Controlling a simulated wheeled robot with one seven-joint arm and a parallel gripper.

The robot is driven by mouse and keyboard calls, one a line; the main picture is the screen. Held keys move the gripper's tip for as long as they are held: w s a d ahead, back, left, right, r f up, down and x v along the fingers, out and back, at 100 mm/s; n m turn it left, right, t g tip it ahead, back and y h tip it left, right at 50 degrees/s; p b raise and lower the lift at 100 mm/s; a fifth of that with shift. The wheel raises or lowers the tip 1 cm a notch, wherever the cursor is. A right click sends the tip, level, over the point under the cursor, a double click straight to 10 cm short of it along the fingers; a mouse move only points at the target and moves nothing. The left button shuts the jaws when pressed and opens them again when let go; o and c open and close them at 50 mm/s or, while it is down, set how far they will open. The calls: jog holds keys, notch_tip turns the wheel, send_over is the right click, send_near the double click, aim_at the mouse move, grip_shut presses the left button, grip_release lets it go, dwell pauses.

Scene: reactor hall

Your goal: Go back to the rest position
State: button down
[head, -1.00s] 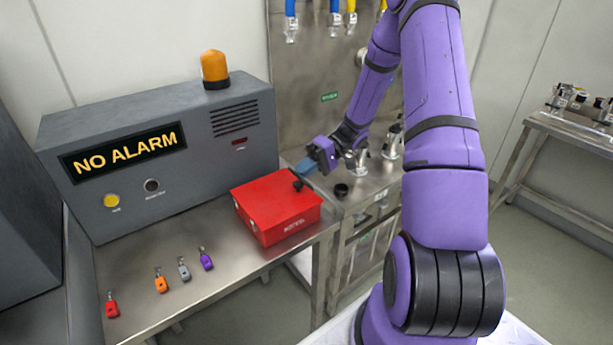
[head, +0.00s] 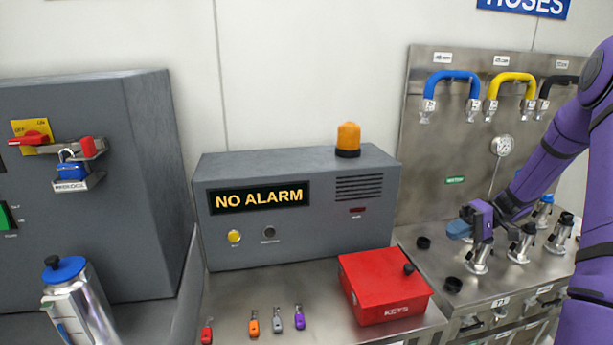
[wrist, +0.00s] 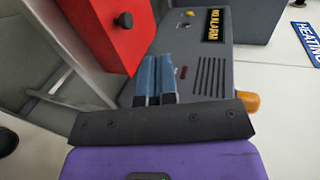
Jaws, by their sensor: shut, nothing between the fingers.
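My gripper (head: 461,229) is at the right in the head view, above the steel bench near the red key box. Its blue fingers point left and are empty. In the wrist view the two blue fingers of my gripper (wrist: 156,80) lie side by side, shut with nothing between them. The purple arm runs off the right edge of the head view.
A red key box (head: 385,290) and the grey alarm box (head: 295,225) reading "NO ALARM" stand left of my gripper. Several valve fittings (head: 520,245) stand close to it on the bench. Small coloured padlocks (head: 278,320) lie in front. Hoses (head: 455,78) hang behind.

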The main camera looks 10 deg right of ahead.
jog(key=s+a+r+g+h, duration=0.1)
jog(key=s+a+r+h, duration=0.3)
jog(key=a+r, duration=0.3)
jog(key=s+a+r+g+h, duration=0.1)
jog(key=s+a+r+h, duration=0.4)
jog(key=r, duration=0.3)
jog(key=s+a+r+t+h, duration=0.2)
jog(key=s+a+r+t, duration=0.1)
jog(key=s, duration=0.4)
jog(key=s+a+r+t+h, duration=0.3)
jog(key=s+a+r+t, duration=0.1)
jog(key=s, duration=0.4)
jog(key=shift+s+a+r+h, duration=0.15)
jog(key=shift+a+r+h, duration=0.15)
jog(key=shift+r, duration=0.1)
